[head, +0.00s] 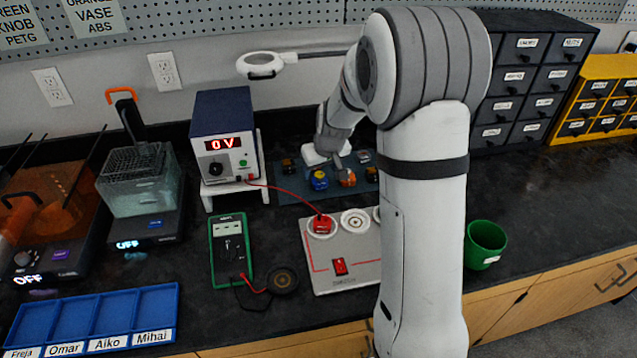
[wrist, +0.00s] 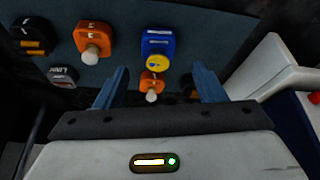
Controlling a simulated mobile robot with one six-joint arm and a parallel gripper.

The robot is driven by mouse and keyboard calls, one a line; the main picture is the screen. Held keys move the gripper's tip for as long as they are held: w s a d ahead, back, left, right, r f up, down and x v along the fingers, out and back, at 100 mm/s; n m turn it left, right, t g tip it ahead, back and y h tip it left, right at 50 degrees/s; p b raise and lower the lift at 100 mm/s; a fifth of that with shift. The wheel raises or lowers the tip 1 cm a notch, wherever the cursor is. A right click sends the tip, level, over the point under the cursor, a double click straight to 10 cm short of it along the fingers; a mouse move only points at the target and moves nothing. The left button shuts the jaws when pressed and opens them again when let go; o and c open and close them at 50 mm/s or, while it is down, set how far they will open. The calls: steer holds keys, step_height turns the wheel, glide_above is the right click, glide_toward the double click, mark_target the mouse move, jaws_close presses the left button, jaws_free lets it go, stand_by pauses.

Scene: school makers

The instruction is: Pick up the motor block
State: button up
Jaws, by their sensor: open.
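My gripper (wrist: 160,68) is open and empty above the blue-grey mat, pointing down at it. In the wrist view a small orange block with a white knob (wrist: 152,86) shows between the fingers. A blue block with a yellow disc (wrist: 157,46) sits just beyond the fingertips; it also shows in the head view (head: 319,180). A larger orange block with a white knob (wrist: 93,39) lies left of the fingers; it shows in the head view too (head: 347,178). I cannot read which is the motor block. My arm hides part of the mat in the head view.
The mat (head: 290,196) also holds a black block (wrist: 33,36) and a grey labelled block (wrist: 62,75). The power supply (head: 222,140) on its white stand (head: 238,191) is close beside. A red wire runs to the grey board (head: 325,282). A green cup (head: 484,244) stands right.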

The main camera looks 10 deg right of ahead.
mark_target(320, 175)
steer(key=x, duration=0.3)
steer(key=shift+d+f, duration=0.1)
steer(key=shift+f, duration=0.2)
steer(key=shift+s, duration=0.1)
steer(key=c, duration=1.1)
steer(key=shift+o, duration=0.2)
steer(key=shift+r, duration=0.1)
